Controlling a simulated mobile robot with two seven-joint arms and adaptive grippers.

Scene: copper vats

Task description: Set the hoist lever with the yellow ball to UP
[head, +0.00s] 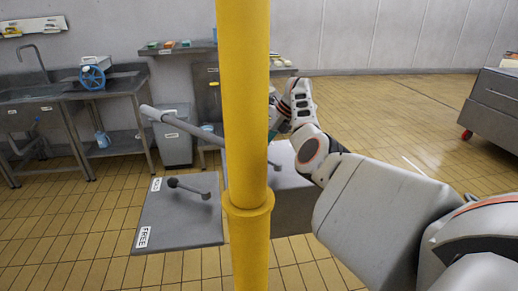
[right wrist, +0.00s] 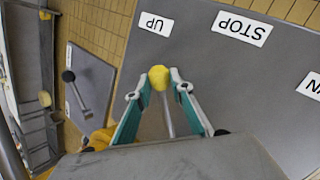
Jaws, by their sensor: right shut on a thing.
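In the right wrist view the hoist lever's yellow ball (right wrist: 159,77) sits between the fingertips of my right gripper (right wrist: 160,82), which is shut on it. Its thin grey rod (right wrist: 168,118) runs back between the fingers; its base is hidden. The rod points towards the UP label (right wrist: 155,23) on the grey panel (right wrist: 195,70). The STOP label (right wrist: 242,28) lies to the right. In the head view a yellow post hides the ball and most of my right gripper; a teal part (head: 274,117) shows beside it. My left gripper is not in view.
The yellow post (head: 243,120) stands right in front. A lower panel with a FREE label (head: 143,237) carries a dark-ball lever (head: 188,187). A long grey bar (head: 180,125) slants above it. Sinks and a bin (head: 172,145) stand behind; open tiled floor lies right.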

